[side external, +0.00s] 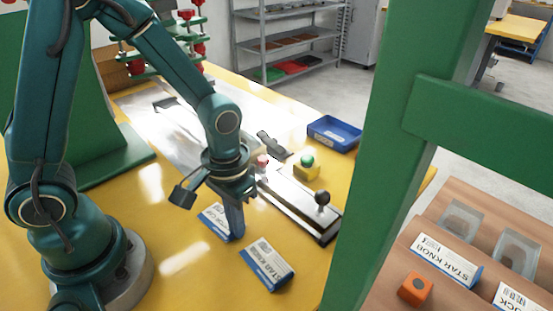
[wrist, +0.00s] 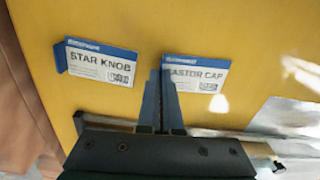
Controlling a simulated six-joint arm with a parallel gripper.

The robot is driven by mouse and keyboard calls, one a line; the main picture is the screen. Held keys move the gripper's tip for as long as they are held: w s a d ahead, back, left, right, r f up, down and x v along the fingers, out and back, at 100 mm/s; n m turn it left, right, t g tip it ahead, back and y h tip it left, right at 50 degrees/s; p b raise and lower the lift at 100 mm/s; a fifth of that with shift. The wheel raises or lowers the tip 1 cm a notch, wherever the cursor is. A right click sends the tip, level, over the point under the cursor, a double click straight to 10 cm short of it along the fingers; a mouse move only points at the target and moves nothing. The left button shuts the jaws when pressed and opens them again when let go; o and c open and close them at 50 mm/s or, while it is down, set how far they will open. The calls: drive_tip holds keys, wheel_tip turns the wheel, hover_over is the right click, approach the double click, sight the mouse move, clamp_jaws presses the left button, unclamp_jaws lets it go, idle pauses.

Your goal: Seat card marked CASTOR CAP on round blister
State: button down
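The CASTOR CAP card (wrist: 196,76), white with a blue edge, lies on the yellow table; it is partly hidden by my gripper in the side external view (side external: 216,219). My gripper (wrist: 160,75) points down at the card's left end in the wrist view, its finger covering the first letter. Its two fingers are close together with a narrow gap; whether they pinch the card's edge is unclear. In the side view my gripper (side external: 236,236) is low beside the card. Clear blisters (side external: 460,222) (side external: 518,252) sit on a brown board at right; I cannot tell which is round.
A STAR KNOB card (side external: 267,265) lies close by, also in the wrist view (wrist: 101,66). A metal rail with a black knob (side external: 322,198), a green button on a yellow box (side external: 307,160) and a blue tray (side external: 334,133) are behind. A green post (side external: 395,150) stands before the board.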

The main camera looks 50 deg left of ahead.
drive_tip(key=shift+r, duration=2.25)
